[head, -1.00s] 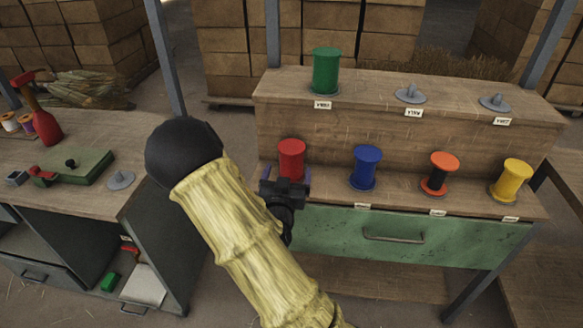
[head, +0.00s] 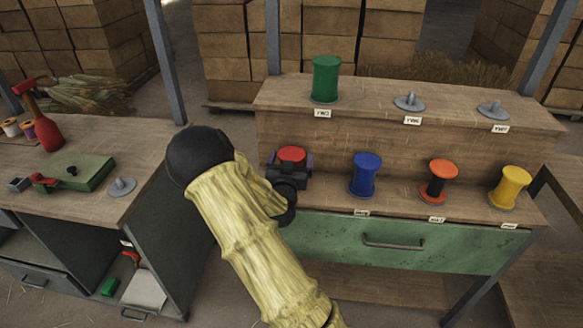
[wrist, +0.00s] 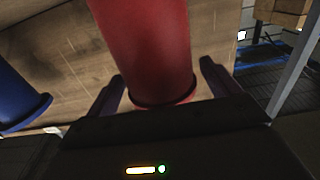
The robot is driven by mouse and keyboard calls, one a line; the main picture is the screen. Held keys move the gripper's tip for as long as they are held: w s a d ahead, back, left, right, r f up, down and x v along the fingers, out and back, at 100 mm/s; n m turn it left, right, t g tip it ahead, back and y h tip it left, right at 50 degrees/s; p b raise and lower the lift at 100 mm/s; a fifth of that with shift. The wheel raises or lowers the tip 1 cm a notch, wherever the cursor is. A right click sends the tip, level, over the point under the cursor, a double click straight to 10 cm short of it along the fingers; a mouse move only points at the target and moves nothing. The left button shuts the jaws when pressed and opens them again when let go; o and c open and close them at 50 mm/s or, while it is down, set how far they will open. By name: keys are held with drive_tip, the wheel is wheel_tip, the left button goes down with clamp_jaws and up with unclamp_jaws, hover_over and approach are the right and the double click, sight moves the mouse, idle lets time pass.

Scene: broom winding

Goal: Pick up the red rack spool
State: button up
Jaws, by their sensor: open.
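The red spool (head: 291,154) stands upright at the left end of the rack's lower shelf. In the head view my gripper (head: 290,168) is in front of it and hides its lower part. In the wrist view the red spool (wrist: 148,45) rises between the two open fingers (wrist: 160,88), with its lower flange close to the gripper body. The fingers lie to either side of it, and I see no clear contact with it.
The blue spool (head: 365,174) stands just right of the red one, then an orange-and-black spool (head: 438,181) and a yellow spool (head: 511,187). A green spool (head: 325,79) and two empty holders (head: 409,102) are on the upper shelf. A workbench (head: 95,200) is at left.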

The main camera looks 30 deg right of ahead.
drive_tip(key=x, duration=0.2)
drive_tip(key=shift+w+d, duration=0.15)
drive_tip(key=shift+w, duration=0.1)
drive_tip(key=shift+s, duration=0.15)
drive_tip(key=shift+c, duration=0.7)
drive_tip(key=c, duration=1.1)
